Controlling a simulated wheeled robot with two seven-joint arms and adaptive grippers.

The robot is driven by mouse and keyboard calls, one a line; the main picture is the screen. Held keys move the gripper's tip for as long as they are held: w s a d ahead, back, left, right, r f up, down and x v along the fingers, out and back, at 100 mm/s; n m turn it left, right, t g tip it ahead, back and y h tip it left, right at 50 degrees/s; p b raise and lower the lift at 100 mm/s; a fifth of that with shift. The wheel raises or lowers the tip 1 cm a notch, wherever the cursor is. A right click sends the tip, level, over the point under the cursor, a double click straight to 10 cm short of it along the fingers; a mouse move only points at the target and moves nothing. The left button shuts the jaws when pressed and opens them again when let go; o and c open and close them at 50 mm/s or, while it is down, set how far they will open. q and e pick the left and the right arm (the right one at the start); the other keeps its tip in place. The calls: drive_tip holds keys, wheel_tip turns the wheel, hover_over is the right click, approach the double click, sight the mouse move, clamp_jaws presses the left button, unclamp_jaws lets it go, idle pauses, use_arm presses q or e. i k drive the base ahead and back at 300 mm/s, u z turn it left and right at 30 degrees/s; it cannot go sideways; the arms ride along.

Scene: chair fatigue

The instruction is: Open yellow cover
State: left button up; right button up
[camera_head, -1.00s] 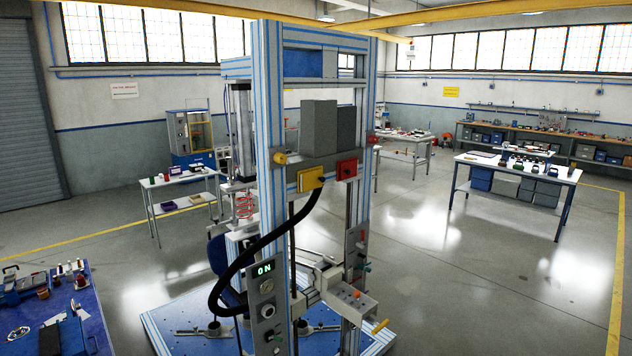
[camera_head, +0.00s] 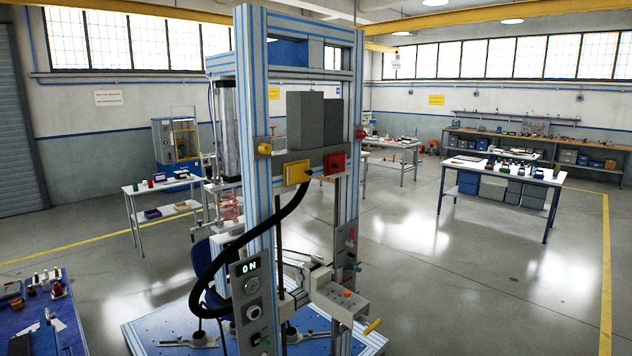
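The chair fatigue machine (camera_head: 258,200) stands in the middle of the view, a tall frame with blue-striped metal posts. A yellow cover (camera_head: 297,172) sits on the crossbar at mid height, and a black hose (camera_head: 262,232) runs from it down to the control panel. It looks shut. A red cover (camera_head: 334,163) sits just to its right on the same bar. The panel's display (camera_head: 248,267) reads ON. Neither of my grippers shows in the head view.
A blue bench (camera_head: 45,315) with tools is at the lower left. A white table (camera_head: 500,172) with grey bins stands at the right, and a small white table (camera_head: 160,190) at the left. The machine's blue base (camera_head: 165,325) spreads over the floor. Floor to the right is clear.

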sight(295, 172)
drive_tip(key=u, duration=0.55)
drive_tip(key=i, duration=1.65)
drive_tip(key=u, duration=0.2)
